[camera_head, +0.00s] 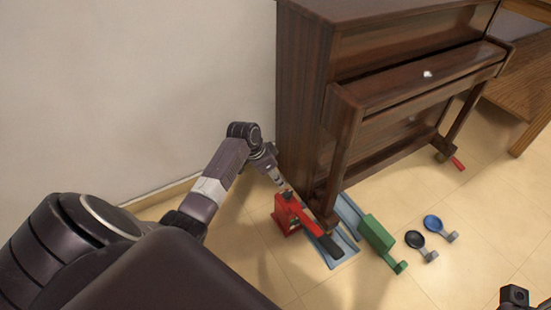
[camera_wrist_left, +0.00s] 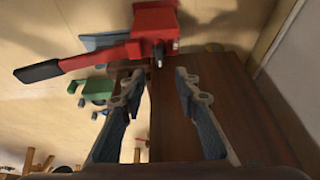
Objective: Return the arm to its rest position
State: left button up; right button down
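My left arm reaches in from the left in the head view. Its gripper (camera_head: 279,184) is beside the piano's lower left side, just above the red jack (camera_head: 290,212). In the left wrist view the two fingers of this gripper (camera_wrist_left: 158,82) stand apart with nothing between them. The red jack (camera_wrist_left: 156,32) with its black-tipped handle lies beyond the fingertips there, apart from them. A dark part, seemingly of my right arm, shows at the bottom right corner of the head view; its fingers cannot be made out.
The brown upright piano (camera_head: 305,90) stands close to my left gripper. A blue ramp-like piece (camera_head: 346,252), a green tool (camera_head: 376,234), and a black (camera_head: 415,239) and a blue (camera_head: 433,223) round-ended piece lie on the floor. A wooden bench (camera_head: 525,95) is at right.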

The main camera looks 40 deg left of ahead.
pick_arm(q)
jog(key=shift+s+r, duration=0.2)
jog(key=shift+r, duration=0.15)
dwell(0.3)
